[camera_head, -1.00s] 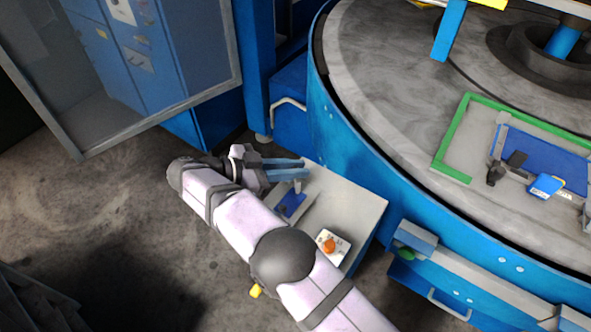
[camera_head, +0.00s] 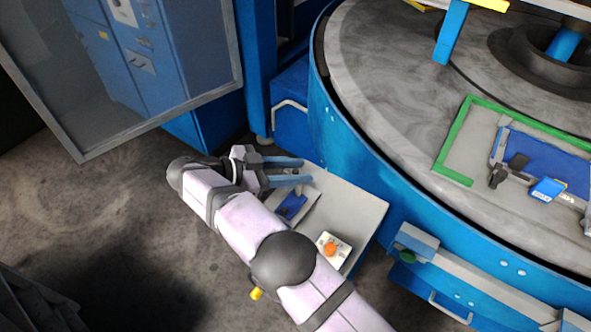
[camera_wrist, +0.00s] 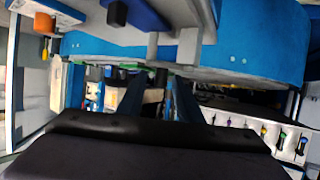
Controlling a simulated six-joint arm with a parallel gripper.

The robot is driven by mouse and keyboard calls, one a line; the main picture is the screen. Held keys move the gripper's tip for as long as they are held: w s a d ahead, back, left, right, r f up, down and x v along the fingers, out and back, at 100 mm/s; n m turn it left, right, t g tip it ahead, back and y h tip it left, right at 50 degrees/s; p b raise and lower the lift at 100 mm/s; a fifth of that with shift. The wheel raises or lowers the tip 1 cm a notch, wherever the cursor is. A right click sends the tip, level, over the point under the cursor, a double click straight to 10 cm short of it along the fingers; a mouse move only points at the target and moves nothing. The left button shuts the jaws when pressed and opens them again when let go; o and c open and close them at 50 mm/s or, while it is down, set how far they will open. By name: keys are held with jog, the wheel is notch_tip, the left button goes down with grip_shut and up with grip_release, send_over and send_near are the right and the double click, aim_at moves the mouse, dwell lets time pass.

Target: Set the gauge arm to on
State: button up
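My gripper (camera_head: 307,171) is at the back left of a small grey table in the head view. Its two blue fingers are apart, with a visible gap and nothing clearly held. In the wrist view the fingers (camera_wrist: 157,92) also stand apart. A small blue fixture (camera_head: 291,206) lies on the table just below the fingers and is partly hidden by my arm. It seems to be the blue plate (camera_wrist: 150,14) at the top of the wrist view, with a dark knob (camera_wrist: 117,13) beside it. I cannot tell which part is the gauge arm, or its setting.
A white box with an orange button (camera_head: 330,248) sits on the grey table (camera_head: 358,208). The large blue-sided turntable (camera_head: 375,55) stands close on the right, carrying a green frame (camera_head: 452,170) and another blue plate (camera_head: 560,155). A glass-panelled door (camera_head: 150,110) is at upper left.

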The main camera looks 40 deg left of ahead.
aim_at(296, 171)
notch_tip(296, 171, up, 10)
jog(key=shift+b, duration=1)
